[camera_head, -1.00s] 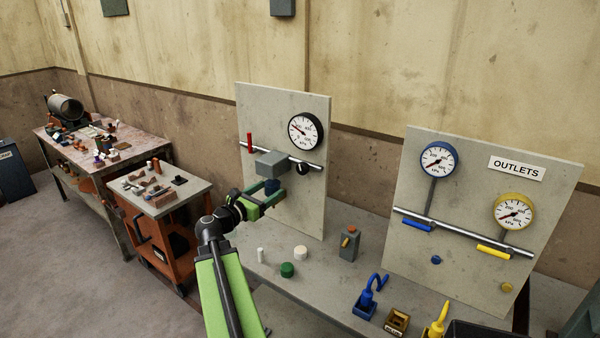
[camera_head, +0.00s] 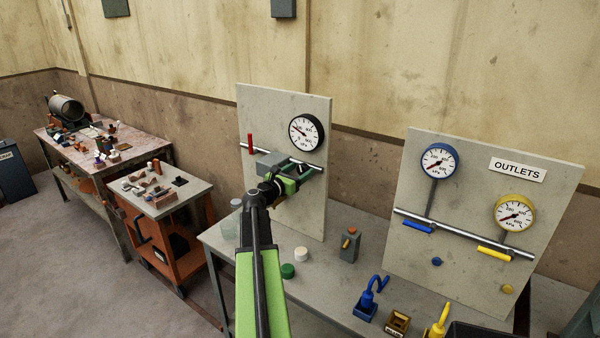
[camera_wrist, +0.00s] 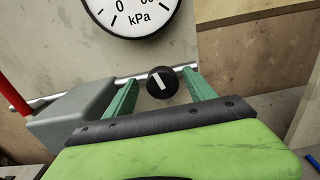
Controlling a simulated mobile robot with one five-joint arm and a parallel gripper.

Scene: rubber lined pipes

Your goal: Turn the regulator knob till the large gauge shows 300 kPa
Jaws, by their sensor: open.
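The large gauge (camera_head: 306,132) is white with a black rim, high on the left panel (camera_head: 262,110). Its needle points to the left side of the dial, and the exact reading is too small to tell. Only the gauge's lower part (camera_wrist: 132,15) shows in the wrist view, without the needle. The black regulator knob (camera_wrist: 161,82) with a white mark sits below it, the mark tilted slightly from vertical. My gripper (camera_head: 296,171) is open at the panel, its green fingers (camera_wrist: 122,99) on either side of the knob, with visible gaps. In the head view it largely hides the knob.
A grey box (camera_wrist: 72,113) on the pipe stands close left of my gripper, with a red handle (camera_head: 250,143) beyond it. The bench holds a green cap (camera_head: 287,271), a white cap (camera_head: 302,254) and a grey switch box (camera_head: 349,245). The outlets panel (camera_head: 470,280) stands right.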

